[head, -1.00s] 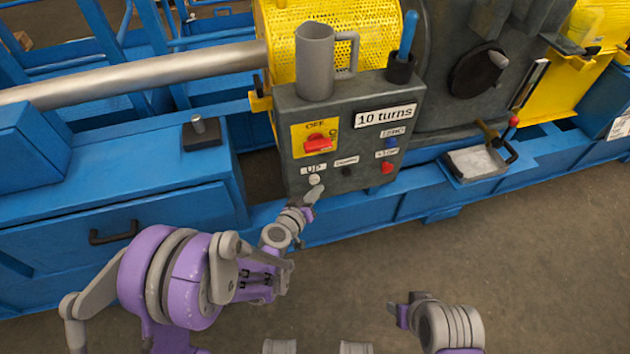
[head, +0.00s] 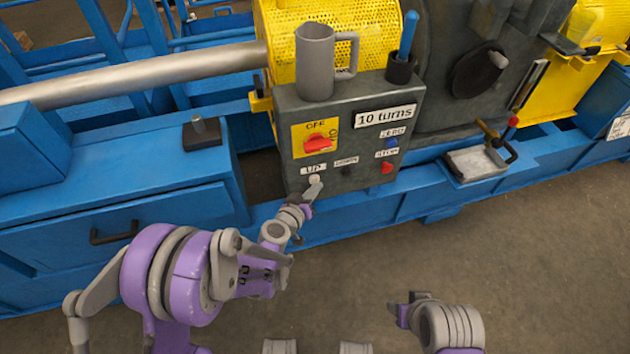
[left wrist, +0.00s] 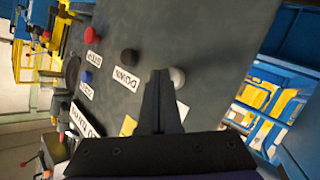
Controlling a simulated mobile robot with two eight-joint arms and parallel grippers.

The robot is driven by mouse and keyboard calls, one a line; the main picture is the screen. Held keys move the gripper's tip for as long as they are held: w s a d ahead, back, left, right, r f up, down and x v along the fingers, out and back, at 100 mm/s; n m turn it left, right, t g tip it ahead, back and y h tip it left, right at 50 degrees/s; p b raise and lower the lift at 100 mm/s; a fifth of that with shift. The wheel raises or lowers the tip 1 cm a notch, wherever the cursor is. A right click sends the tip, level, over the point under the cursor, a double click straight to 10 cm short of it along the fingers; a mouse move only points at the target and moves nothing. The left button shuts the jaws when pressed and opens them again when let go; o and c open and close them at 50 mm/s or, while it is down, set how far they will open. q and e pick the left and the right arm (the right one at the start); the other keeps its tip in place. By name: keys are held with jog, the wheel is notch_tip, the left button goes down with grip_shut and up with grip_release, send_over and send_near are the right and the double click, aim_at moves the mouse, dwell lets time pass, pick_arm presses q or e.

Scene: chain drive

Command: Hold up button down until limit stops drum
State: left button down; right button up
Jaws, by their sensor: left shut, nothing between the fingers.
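The grey control box (head: 345,110) carries a white button (head: 315,179) under the UP label (head: 314,168). My left gripper (head: 314,188) is shut and empty, its tips right at the white button in the head view. In the left wrist view the shut fingers (left wrist: 160,80) lie just beside the white button (left wrist: 177,77); I cannot tell whether they touch it or press it. A black button (head: 347,171) with the DOWN label (left wrist: 126,77) sits beside it. The drum cannot be clearly identified. My right gripper (head: 397,308) is low at the right, its finger opening unclear.
A red switch (head: 318,143), red stop button (head: 387,168) and blue button (head: 391,143) are on the same panel. A grey mug (head: 315,62) and a black cup with a blue-handled tool (head: 400,66) stand on top. The floor in front is clear.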

pick_arm(q)
jog(key=shift+w+a, duration=0.15)
jog(key=shift+w, duration=0.25)
dwell(2.8)
jog(key=shift+s, duration=0.1)
dwell(3.8)
jog(key=shift+s+d, duration=0.3)
jog(key=shift+s, duration=0.5)
